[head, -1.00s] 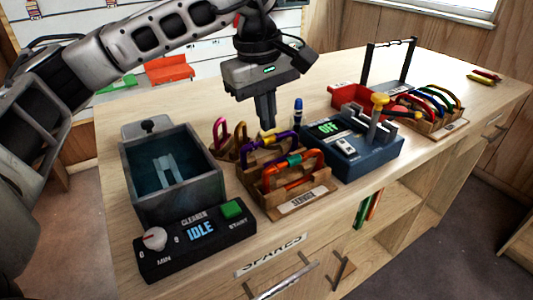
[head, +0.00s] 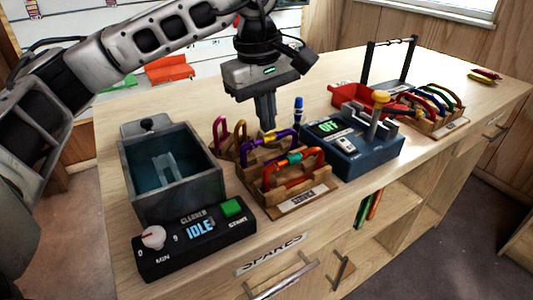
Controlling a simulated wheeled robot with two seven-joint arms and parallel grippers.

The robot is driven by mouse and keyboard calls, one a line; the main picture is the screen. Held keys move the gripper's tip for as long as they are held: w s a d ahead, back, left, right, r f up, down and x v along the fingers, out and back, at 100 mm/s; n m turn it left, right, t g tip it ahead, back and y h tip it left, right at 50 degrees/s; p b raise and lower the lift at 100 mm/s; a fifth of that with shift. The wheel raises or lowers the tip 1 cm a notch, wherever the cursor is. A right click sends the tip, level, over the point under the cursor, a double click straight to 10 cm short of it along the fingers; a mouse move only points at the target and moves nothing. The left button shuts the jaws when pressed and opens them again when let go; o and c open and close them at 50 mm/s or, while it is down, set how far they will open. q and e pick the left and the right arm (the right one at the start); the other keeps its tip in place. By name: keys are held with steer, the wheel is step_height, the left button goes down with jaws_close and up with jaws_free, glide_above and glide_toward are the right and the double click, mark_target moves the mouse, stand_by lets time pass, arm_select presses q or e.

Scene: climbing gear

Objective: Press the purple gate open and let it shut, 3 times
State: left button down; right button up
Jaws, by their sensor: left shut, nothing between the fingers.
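The purple carabiner (head: 281,134) stands in the wooden rack marked SERVICE (head: 325,190), behind an orange-red carabiner (head: 320,172) with a teal part. A yellow sleeve shows near the purple one's left end, by my fingertips; whether its gate is pressed in is too small to tell. My left gripper (head: 267,127) points down with its fingers together, empty, right at the purple carabiner's upper left side. I cannot tell whether the fingertips touch it. My right gripper is not in view.
A cleaner tank (head: 140,195) stands left of the rack, with its control box (head: 195,240) in front. A blue device reading OFF (head: 365,155) stands at right. A pink carabiner (head: 220,130), a blue marker (head: 298,110) and a red tray (head: 345,96) are close by.

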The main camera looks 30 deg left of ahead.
arm_select(q)
steer(key=shift+f+b, duration=0.8)
steer(key=shift+f, duration=0.35)
step_height(320, 180, up, 7)
steer(key=p, duration=0.5)
steer(key=shift+r, duration=0.2)
